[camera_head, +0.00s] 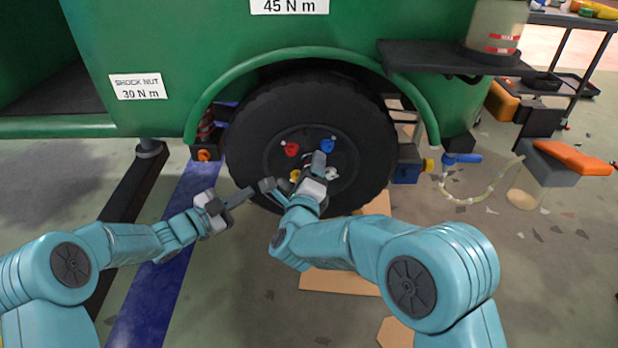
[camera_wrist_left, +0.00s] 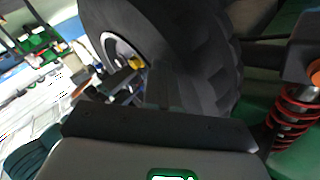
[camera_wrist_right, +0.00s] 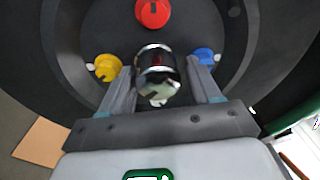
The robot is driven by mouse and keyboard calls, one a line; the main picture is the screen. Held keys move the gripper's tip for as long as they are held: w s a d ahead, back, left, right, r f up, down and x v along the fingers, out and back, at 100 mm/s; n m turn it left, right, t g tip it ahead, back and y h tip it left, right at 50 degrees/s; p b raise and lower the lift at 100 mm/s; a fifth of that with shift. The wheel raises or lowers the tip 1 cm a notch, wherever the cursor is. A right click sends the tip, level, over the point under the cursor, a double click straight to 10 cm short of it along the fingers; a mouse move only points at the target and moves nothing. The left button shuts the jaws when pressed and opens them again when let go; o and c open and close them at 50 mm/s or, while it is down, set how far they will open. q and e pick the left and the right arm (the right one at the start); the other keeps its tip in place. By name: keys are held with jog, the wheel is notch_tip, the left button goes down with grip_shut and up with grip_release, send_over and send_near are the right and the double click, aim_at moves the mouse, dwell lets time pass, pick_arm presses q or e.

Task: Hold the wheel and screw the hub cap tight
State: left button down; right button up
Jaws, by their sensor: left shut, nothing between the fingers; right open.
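The black wheel (camera_head: 245,140) stands upright under the green fender. A shiny chrome cap (camera_wrist_right: 157,72) sits at the hub's centre in the right wrist view. Red (camera_wrist_right: 152,12), yellow (camera_wrist_right: 107,66) and blue (camera_wrist_right: 204,56) knobs surround it. My right gripper (camera_wrist_right: 160,80) is open, its fingers on either side of the cap with visible gaps; whether either finger touches it I cannot tell. In the head view this gripper covers the hub's middle. My left gripper (camera_head: 248,192) is shut and empty beside the tyre's lower left. In the left wrist view the tyre (camera_wrist_left: 185,50) is just beyond its fingers.
A red spring (camera_head: 205,128) hangs left of the wheel. A black shelf (camera_head: 450,55) juts out above right, holding a canister (camera_head: 495,30). A blue-handled valve with a hose (camera_head: 462,158) is at the right. Cardboard (camera_head: 340,282) lies on the floor below.

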pick_arm(q)
jog(key=shift+w+a+r, duration=0.15)
jog(key=shift+w+r, duration=0.1)
jog(key=shift+r, duration=0.1)
pick_arm(e)
jog(key=s+a, duration=0.1)
jog(key=s, duration=1.1)
jog(key=shift+a, duration=0.35)
pick_arm(q)
jog(key=shift+s, duration=0.1)
pick_arm(e)
jog(key=shift+w, duration=0.1)
pick_arm(q)
jog(key=s+b, duration=0.1)
jog(key=s, duration=0.6)
jog(key=shift+s+f, duration=0.3)
jog(key=shift+s, duration=0.1)
pick_arm(e)
jog(key=shift+w+f, duration=0.1)
jog(key=shift+f, duration=0.5)
